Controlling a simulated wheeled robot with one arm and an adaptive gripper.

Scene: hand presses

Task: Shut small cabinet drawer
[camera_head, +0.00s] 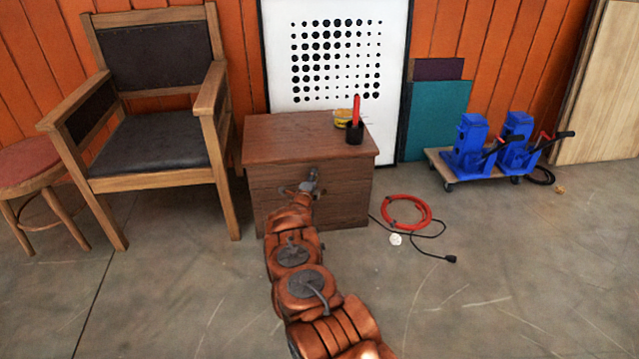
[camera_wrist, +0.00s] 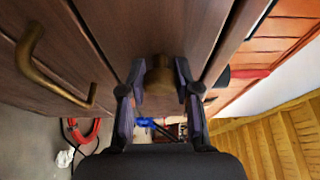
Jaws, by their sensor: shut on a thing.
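The small brown wooden cabinet (camera_head: 275,137) stands against the back wall in the head view. Its front faces me, partly hidden by my arm. My gripper (camera_head: 312,184) is at the upper part of that front. My gripper (camera_wrist: 159,84) is shut on this knob, a finger on each side. Dark seams run along the drawer front's edges; how far the drawer stands out is hard to tell. A curved brass handle (camera_wrist: 38,70) sits on the neighbouring panel, apart from my gripper.
A wooden armchair (camera_head: 155,100) is close on the left. A red hose (camera_head: 408,222) and black cable lie on the floor at right. Blue presses (camera_head: 468,150) stand on a dolly farther right.

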